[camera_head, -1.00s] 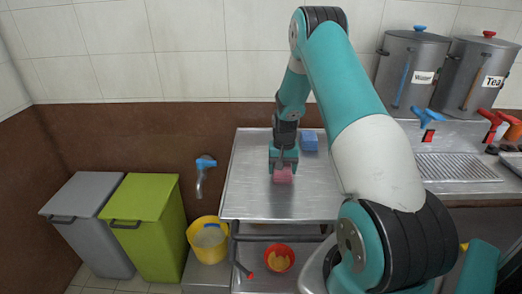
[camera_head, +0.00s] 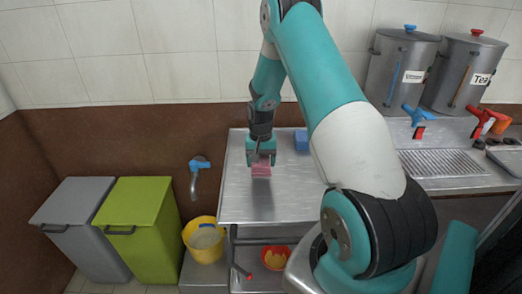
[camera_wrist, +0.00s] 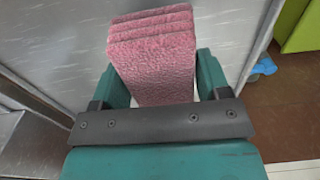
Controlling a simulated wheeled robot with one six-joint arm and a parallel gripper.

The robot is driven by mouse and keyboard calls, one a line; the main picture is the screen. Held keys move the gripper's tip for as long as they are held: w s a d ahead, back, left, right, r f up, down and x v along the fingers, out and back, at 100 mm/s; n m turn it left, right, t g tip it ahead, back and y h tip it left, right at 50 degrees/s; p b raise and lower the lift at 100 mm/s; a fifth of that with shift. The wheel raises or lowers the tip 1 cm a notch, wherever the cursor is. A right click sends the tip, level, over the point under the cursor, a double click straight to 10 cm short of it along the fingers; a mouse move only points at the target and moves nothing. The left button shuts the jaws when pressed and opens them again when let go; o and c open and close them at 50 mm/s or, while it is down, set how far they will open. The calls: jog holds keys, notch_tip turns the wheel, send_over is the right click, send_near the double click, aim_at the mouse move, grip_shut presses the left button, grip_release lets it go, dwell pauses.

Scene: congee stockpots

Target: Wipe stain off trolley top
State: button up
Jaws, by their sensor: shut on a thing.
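My gripper (camera_head: 261,160) is shut on a pink sponge-like block (camera_head: 261,171) over the left part of the metal trolley top (camera_head: 290,205). In the wrist view the pink block (camera_wrist: 155,55) sits between the two teal fingers of my gripper (camera_wrist: 155,80), its layered end pointing away. I cannot tell whether the block touches the trolley top or is slightly above it. A blue block (camera_head: 301,140) lies on the trolley top to the right of my gripper, partly hidden by my arm. No stain is clearly visible on the trolley top.
A yellow bucket (camera_head: 204,240) stands left of the trolley, by a green bin (camera_head: 138,230) and a grey bin (camera_head: 82,225). A red bowl (camera_head: 276,258) is on the lower shelf. Two metal urns (camera_head: 402,70) stand on the counter at right.

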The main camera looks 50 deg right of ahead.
jog(key=shift+r+p, duration=1.25)
jog(key=shift+r, duration=0.85)
